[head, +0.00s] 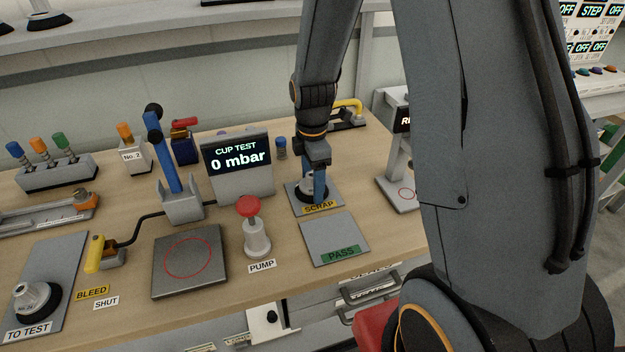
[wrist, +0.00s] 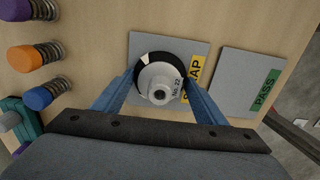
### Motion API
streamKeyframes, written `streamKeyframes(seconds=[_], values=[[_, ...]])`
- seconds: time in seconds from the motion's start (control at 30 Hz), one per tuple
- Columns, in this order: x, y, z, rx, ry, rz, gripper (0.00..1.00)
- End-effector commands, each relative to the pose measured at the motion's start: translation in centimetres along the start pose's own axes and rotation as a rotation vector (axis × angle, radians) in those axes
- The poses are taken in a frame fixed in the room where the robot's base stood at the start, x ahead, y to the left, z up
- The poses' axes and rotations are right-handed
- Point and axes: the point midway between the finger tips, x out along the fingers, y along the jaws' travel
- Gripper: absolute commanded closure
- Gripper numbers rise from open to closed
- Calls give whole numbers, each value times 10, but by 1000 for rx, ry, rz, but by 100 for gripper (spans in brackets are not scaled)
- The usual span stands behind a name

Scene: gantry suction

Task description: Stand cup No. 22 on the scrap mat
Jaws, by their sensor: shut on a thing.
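Cup No. 22 (wrist: 158,84) has a grey-white fitting and a black lip. It sits over the grey scrap mat (wrist: 142,42), which has a yellow label. My gripper (wrist: 157,90) has its blue fingers on either side of the cup and is shut on it. In the head view, my gripper (head: 319,185) is over the scrap mat (head: 331,199) and hides part of the cup (head: 303,192). The cup looks upright and at mat level; I cannot tell whether its lip touches the mat.
The pass mat (head: 335,236) lies just in front of the scrap mat. The red-topped pump (head: 254,228) and the cup test display (head: 238,165) stand to the left. Another cup (head: 34,298) is on the to-test mat (head: 57,268) at far left.

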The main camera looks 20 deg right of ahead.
Motion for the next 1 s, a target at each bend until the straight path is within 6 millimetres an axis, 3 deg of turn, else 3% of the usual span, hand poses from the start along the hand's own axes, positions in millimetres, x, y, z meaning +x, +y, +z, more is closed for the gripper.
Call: streamKeyframes(seconds=[0.07,0.1,0.2,0.63,1.0], values=[[0,0,0,0,0,0,60],[0,0,0,0,0,0,28],[0,0,0,0,0,0,14],[-9,1,0,0,0,4,14],[-70,2,0,0,0,7,14]])
